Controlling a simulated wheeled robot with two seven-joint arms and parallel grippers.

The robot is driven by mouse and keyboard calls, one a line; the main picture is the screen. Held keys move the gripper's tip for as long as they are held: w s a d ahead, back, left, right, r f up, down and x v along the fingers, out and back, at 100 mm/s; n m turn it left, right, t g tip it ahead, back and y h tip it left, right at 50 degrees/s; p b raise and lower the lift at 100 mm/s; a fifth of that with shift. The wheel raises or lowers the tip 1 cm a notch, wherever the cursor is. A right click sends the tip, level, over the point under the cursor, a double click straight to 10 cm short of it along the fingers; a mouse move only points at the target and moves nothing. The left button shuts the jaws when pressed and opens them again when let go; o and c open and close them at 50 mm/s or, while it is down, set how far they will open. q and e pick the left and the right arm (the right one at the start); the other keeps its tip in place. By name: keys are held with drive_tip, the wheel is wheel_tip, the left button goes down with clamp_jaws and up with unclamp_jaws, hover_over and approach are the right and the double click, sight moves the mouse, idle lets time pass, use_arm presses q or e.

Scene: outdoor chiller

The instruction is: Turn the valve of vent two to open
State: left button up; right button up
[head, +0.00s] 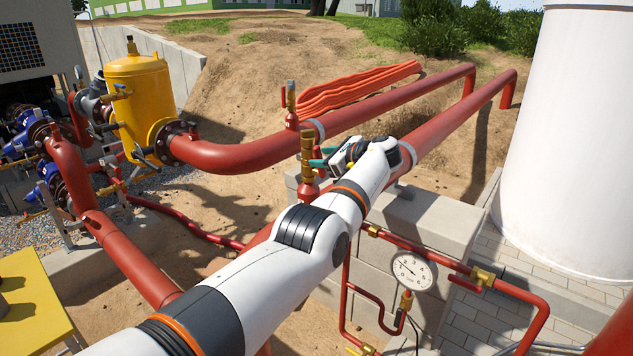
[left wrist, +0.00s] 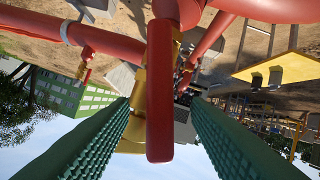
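Two brass vent valves stand on the red pipes in the head view: a nearer one (head: 307,152) and a farther one (head: 291,98). I see no label telling which is vent two. My left gripper (head: 318,162) is beside the nearer valve, partly hidden by my own arm. In the left wrist view a red valve handle (left wrist: 160,95) lies lengthwise between the two green ridged fingers of the gripper (left wrist: 160,103). The fingers are apart, with gaps on both sides of the handle. Brass valve body (left wrist: 137,90) shows behind the handle. My right gripper is not in view.
Red pipes (head: 440,97) run behind the valves past a concrete block wall (head: 425,222). A pressure gauge (head: 408,271) and thin red piping stand below right. A yellow tank (head: 138,92) is at left, a white tank (head: 570,140) at right.

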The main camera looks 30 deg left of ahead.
use_arm(q)
drive_tip(key=o, duration=0.5)
drive_tip(key=p+v, duration=0.2)
drive_tip(key=p, duration=0.1)
drive_tip(key=shift+d+r, duration=0.1)
drive_tip(key=shift+r, duration=0.25)
drive_tip(key=shift+f+p+v, duration=0.2)
drive_tip(key=shift+p+v, duration=0.2)
drive_tip(key=shift+v, duration=1.9)
drive_tip(key=shift+d, duration=0.1)
drive_tip(key=b+v, duration=0.6)
drive_tip(key=v, duration=0.6)
